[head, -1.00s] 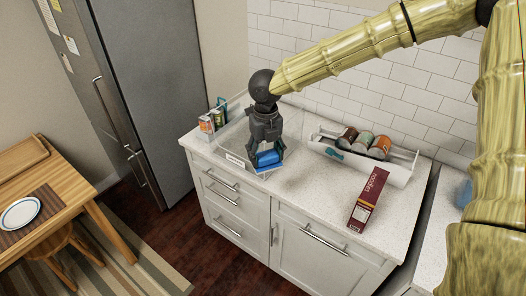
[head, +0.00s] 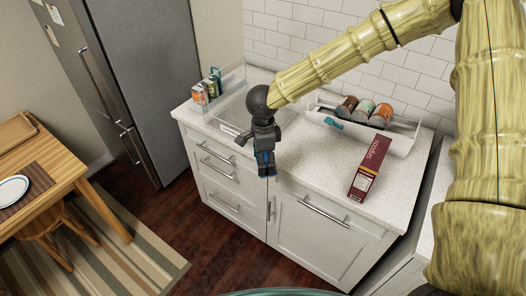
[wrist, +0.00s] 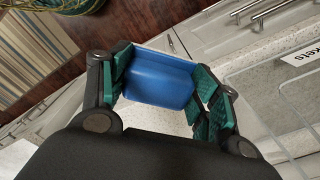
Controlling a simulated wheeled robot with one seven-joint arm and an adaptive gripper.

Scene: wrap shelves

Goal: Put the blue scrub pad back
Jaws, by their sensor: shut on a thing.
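The blue scrub pad (wrist: 160,78) is gripped between the green-padded fingers of my gripper (wrist: 163,92) in the wrist view. In the head view my gripper (head: 265,168) points down around the front edge of the counter, and only a bit of blue shows between its fingers. A clear bin (head: 236,108) stands on the counter behind and left of my gripper, partly hidden by it. A white tray (head: 398,147) holds several cans and a small teal item (head: 333,123).
A red box (head: 370,167) lies on the counter right of my gripper. Small packages (head: 207,88) stand at the counter's left end. The fridge (head: 135,80) is left of the counter. A wooden table (head: 50,170) is at far left. The counter's middle front is clear.

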